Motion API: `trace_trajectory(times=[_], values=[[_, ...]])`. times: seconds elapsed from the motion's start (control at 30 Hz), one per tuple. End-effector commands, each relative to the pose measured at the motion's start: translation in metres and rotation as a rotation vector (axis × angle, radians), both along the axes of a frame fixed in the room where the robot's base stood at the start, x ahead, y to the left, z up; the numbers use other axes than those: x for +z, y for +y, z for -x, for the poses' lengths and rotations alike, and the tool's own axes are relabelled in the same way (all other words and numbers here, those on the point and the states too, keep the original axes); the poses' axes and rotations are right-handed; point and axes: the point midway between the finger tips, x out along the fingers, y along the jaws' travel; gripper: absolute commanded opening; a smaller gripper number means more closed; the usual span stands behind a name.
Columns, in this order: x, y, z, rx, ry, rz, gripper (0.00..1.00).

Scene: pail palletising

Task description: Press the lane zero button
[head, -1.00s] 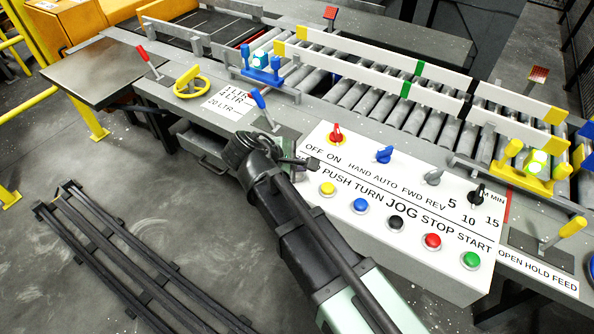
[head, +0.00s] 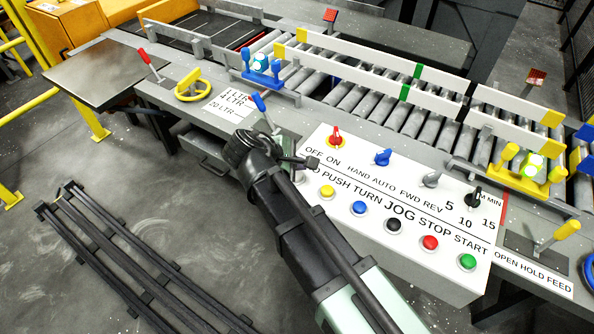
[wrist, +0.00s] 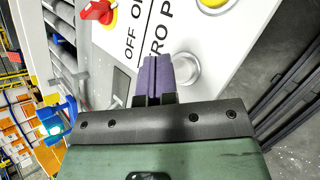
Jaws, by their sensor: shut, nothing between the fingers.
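The lane zero button is the pale round button (wrist: 188,72) beside the panel lettering ending in "RO", in the wrist view. My gripper (wrist: 152,68) has its two purple finger pads pressed together with nothing between them. The fingertips are over the left part of this button and hide it; I cannot tell whether they touch it. In the head view my gripper (head: 305,162) hangs over the left end of the white control panel (head: 345,165), and my arm covers most of the button there.
A yellow button (head: 327,192) is closest along the row, followed by blue (head: 360,208), black, red and green ones. A red knob (head: 335,135) and a blue lever (head: 260,105) stand near my gripper. The roller conveyor (head: 385,95) runs behind.

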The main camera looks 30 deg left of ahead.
Motion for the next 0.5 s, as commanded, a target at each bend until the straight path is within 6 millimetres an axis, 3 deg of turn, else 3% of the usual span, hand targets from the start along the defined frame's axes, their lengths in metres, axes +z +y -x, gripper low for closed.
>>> trace_trajectory(times=[0.17,0.5], values=[[0.001,0.0,0.0,0.0,0.0,0.0,0.0],[0.035,0.0,0.0,0.0,0.0,0.0,0.0]])
